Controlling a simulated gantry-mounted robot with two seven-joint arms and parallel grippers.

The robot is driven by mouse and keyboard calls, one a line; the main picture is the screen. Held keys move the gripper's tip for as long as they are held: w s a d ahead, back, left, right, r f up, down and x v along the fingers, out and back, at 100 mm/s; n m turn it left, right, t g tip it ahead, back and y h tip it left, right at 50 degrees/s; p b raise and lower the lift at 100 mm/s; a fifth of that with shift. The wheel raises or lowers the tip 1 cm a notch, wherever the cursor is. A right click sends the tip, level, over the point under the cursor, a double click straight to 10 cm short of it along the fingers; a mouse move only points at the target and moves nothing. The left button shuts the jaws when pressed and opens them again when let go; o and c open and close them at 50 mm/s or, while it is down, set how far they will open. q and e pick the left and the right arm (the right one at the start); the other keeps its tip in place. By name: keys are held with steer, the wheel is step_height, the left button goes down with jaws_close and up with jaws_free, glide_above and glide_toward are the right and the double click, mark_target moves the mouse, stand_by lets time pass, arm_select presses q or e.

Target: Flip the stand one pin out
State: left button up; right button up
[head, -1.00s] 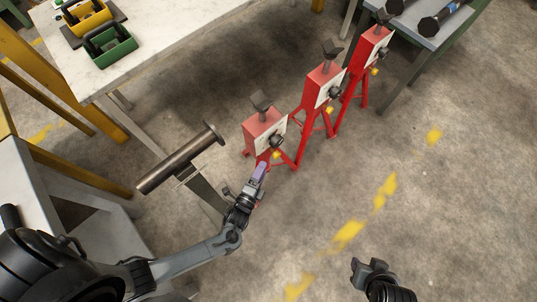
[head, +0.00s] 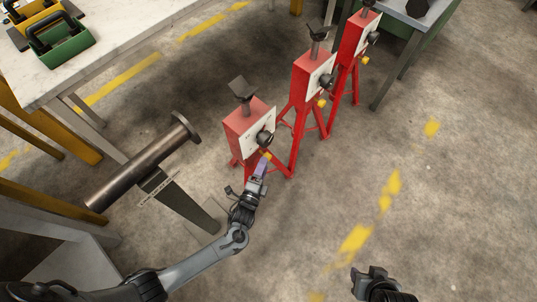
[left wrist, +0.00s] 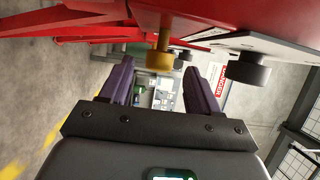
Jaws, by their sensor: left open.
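The nearest red stand (head: 247,128) has a pale front plate, a black knob (head: 264,138) and a small yellow pin (head: 267,155) below it. My left gripper (head: 262,167), with purple fingers, is at that pin, low on the stand's front. In the left wrist view the open fingers (left wrist: 162,80) lie either side of the yellow pin (left wrist: 160,57), whose end shows in the gap. I cannot tell whether they touch it. The black knob (left wrist: 248,68) is just right of the right finger. My right gripper (head: 368,280) is at the bottom, away from the stands; its jaws are unclear.
Two more red stands, a middle one (head: 310,85) and a far one (head: 355,45), stand in a row behind. A dark flanged spool (head: 145,165) lies on a post left of my left arm. A table (head: 110,45) holds green and yellow bins. Floor at right is clear.

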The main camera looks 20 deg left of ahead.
mark_target(261, 153)
arm_select(q)
steer(key=w+b, duration=0.2)
steer(key=w, duration=0.4)
steer(key=shift+w, duration=0.3)
jaws_close()
